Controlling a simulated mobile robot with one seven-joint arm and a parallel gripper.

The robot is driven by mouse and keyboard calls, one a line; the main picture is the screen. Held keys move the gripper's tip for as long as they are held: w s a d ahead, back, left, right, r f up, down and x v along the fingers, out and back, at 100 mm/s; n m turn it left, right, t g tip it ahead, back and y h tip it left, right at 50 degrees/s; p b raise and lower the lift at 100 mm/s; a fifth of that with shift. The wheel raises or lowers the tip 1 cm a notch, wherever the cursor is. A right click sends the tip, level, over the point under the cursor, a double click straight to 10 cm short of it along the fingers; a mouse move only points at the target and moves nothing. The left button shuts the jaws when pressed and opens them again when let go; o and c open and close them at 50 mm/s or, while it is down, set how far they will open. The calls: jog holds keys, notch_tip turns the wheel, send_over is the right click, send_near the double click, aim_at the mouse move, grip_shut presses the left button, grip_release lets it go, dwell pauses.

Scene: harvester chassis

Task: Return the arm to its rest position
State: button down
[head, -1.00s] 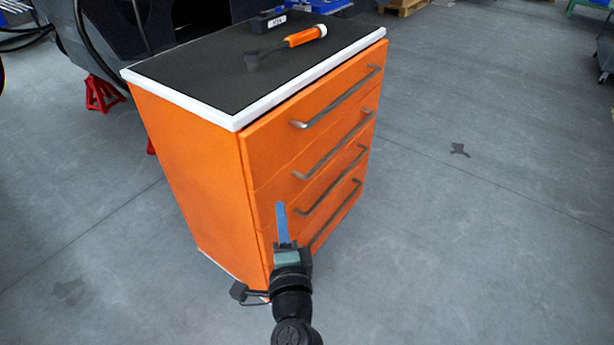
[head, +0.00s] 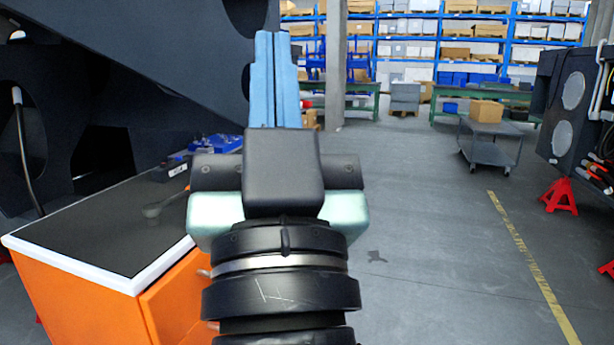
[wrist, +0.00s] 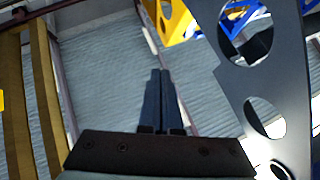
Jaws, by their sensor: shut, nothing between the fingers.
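My gripper (head: 275,80) rises in the middle of the head view, its blue fingers together and pointing up, with nothing between them. It stands to the right of the orange cabinet and hides part of its top. In the wrist view the dark fingers (wrist: 160,98) are also closed together, with a ceiling-like ribbed surface behind them.
The orange cabinet (head: 85,305) with a black top stands at lower left, beside dark machinery (head: 130,60). A brush-like tool (head: 160,205) lies on it, partly hidden. A grey cart (head: 490,145) and red stands (head: 559,195) are at right.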

jog(key=s+d+r+h+p, duration=0.1)
jog(key=r+p, duration=0.6)
jog(key=r, duration=0.1)
jog(key=s+d+r+t+h+p, duration=0.1)
jog(key=s+r+p, duration=0.1)
jog(key=r+p, duration=0.5)
notch_tip(320, 180, up, 2)
jog(key=shift+s+r+h, duration=0.2)
jog(key=shift+s+h, duration=0.1)
jog(key=shift+h, duration=0.1)
jog(key=shift+d, duration=0.1)
